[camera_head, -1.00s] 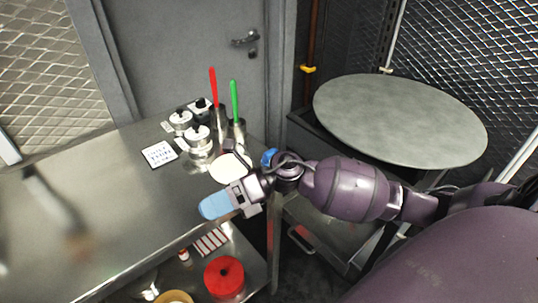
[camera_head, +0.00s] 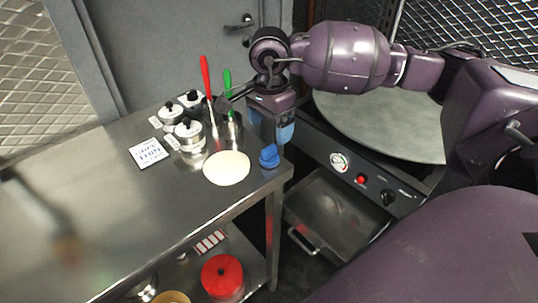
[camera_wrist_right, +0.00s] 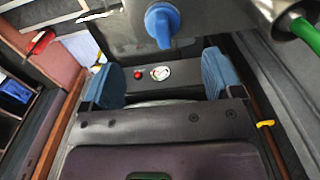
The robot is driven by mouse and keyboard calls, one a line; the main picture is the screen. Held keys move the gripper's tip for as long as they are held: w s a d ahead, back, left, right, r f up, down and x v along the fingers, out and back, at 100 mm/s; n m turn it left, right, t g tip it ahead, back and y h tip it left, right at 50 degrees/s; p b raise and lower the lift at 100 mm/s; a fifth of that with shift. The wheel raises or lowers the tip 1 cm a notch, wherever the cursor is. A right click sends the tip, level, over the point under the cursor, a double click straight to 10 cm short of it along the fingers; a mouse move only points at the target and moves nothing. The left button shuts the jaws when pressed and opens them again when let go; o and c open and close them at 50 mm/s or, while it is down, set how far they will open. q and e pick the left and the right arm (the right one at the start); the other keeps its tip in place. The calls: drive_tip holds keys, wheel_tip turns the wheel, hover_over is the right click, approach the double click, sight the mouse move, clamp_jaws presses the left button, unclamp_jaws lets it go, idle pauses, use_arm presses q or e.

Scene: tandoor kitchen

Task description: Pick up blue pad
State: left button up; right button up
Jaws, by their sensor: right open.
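The blue pad (camera_head: 269,156) is a small rounded blue piece with a raised grip, at the right corner of the steel table (camera_head: 110,225). It also shows at the top of the right wrist view (camera_wrist_right: 162,22). My right gripper (camera_head: 271,130) points down at the table's right end, just behind the pad in the head view. Its blue-tipped fingers stand wide apart in the right wrist view (camera_wrist_right: 165,78), with nothing between them. The pad lies beyond the fingers there; I cannot tell the exact gap. My left gripper is not in view.
A pale dough disc (camera_head: 227,168) lies left of the pad. Behind it stand lidded metal pots (camera_head: 189,133), red (camera_head: 206,78) and green (camera_head: 227,80) handled tools and a white sign (camera_head: 148,153). A round griddle (camera_head: 385,130) is at the right. The table's left part is clear.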

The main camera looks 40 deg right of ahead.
sight(270, 147)
drive_tip(key=f, duration=0.9)
drive_tip(key=shift+w+d+f+b, duration=0.1)
drive_tip(key=shift+w+f+b, duration=0.15)
drive_tip(key=shift+b, duration=0.1)
drive_tip(key=shift+c, duration=0.4)
drive_tip(key=shift+r, duration=0.1)
drive_tip(key=c, duration=1)
drive_tip(key=shift+c, duration=0.2)
wheel_tip(270, 147, up, 20)
drive_tip(key=p, duration=0.1)
drive_tip(key=shift+p, duration=0.3)
